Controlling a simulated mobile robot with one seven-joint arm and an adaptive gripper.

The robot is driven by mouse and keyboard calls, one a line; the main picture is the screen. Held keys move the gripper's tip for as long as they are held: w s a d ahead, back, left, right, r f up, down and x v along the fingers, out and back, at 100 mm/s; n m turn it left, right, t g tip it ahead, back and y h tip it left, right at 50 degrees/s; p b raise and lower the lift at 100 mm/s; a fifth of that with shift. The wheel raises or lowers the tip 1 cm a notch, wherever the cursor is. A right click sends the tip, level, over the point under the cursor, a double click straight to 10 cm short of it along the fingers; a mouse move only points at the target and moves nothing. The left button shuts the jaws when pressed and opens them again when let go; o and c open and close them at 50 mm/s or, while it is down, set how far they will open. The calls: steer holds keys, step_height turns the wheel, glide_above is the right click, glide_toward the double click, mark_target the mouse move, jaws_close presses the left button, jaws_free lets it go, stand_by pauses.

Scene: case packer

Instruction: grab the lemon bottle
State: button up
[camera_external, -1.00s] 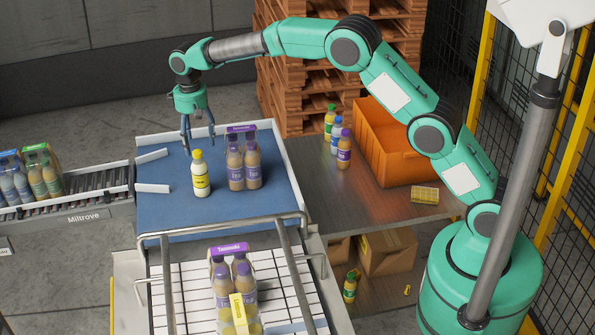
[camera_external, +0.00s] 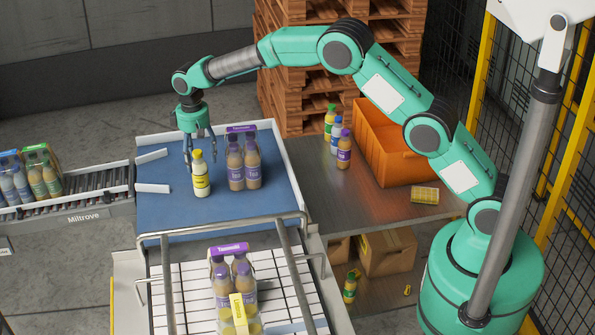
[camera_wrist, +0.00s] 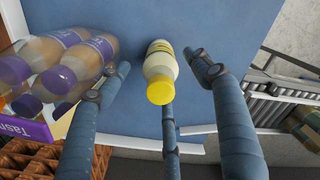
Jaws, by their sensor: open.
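The lemon bottle (camera_external: 201,180), white with a yellow cap and yellow label, stands upright on the blue surface (camera_external: 165,215). My gripper (camera_external: 201,160) is above and just behind it in the external view, fingers spread and pointing down. In the wrist view the lemon bottle (camera_wrist: 160,72) lies between my open fingers (camera_wrist: 165,100), its yellow cap towards the camera. Nothing is held. Whether any finger touches the bottle cannot be told.
A purple-topped pack of brown bottles (camera_external: 243,165) stands close to the right of the lemon bottle. A conveyor (camera_external: 90,190) with more packs joins at the left. Metal rails (camera_external: 220,226) cross the front. An orange crate (camera_external: 385,150) stands on the right-hand table.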

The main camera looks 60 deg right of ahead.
mark_target(199, 168)
steer(key=shift+f+p, duration=0.65)
steer(key=shift+f, duration=1.7)
steer(key=c, duration=1.5)
